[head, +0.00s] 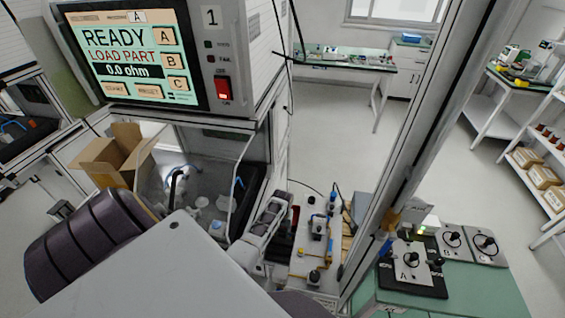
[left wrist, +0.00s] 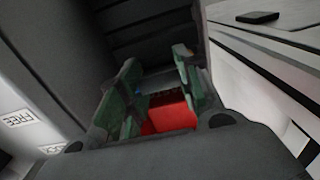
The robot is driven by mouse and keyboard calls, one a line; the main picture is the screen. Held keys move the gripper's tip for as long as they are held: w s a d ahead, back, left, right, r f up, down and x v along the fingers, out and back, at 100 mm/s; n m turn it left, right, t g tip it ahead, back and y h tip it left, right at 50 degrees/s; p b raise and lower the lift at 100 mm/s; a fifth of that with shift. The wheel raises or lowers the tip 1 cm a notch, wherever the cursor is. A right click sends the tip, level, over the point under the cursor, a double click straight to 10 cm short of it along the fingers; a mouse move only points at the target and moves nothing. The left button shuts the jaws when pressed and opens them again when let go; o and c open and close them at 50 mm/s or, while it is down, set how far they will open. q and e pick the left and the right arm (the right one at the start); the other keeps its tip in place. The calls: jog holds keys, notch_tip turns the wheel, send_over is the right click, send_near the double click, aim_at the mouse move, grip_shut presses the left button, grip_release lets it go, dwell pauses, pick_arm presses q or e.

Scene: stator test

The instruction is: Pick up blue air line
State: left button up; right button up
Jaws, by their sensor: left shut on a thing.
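My left gripper (head: 272,212) is in front of the test cabinet, beside a bench with fittings. Which one is the blue air line is unclear. My right gripper is not in view.
The test box (head: 135,50) reads READY, LOAD PART, 0.0 ohm. An open cardboard box (head: 112,155) stands left of the cabinet. A grey metal post (head: 405,150) runs up at right. A green table (head: 480,290) carries a black fixture (head: 413,278). The floor beyond is clear.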

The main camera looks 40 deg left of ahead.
aim_at(283, 230)
pick_arm(q)
jog(key=shift+r, duration=0.15)
jog(key=shift+r, duration=4.9)
